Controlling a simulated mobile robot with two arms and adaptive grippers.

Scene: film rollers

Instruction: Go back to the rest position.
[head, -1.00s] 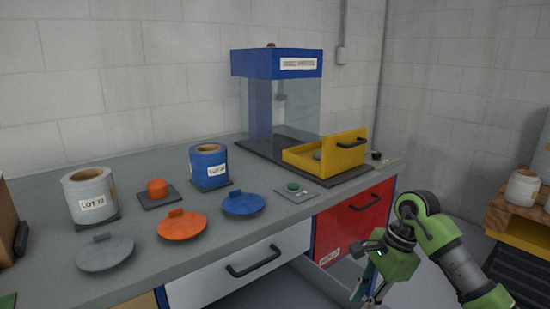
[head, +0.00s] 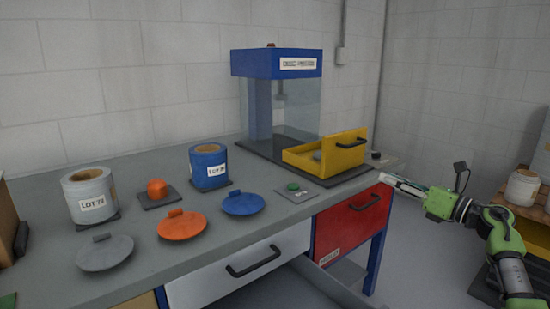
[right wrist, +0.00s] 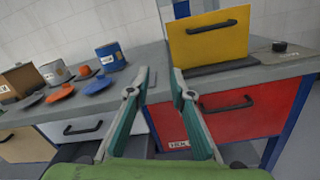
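My right gripper (head: 388,179) is raised at the right, just off the bench's right end, pointing left toward the red drawer. In the right wrist view its two fingers (right wrist: 158,84) are apart with nothing between them. My left gripper is in neither view. The grey bench (head: 130,170) carries a grey roller can (head: 80,190), a blue roller can (head: 204,153), and grey (head: 105,255), orange (head: 181,228) and blue (head: 242,206) lids lying flat.
A press with a blue top (head: 275,63) and a yellow front tray (head: 330,158) stands at the back. A red drawer (head: 350,225) and a white drawer (head: 230,275) face the front. A wooden shelf (head: 512,215) with a pale can (head: 523,188) is at the far right.

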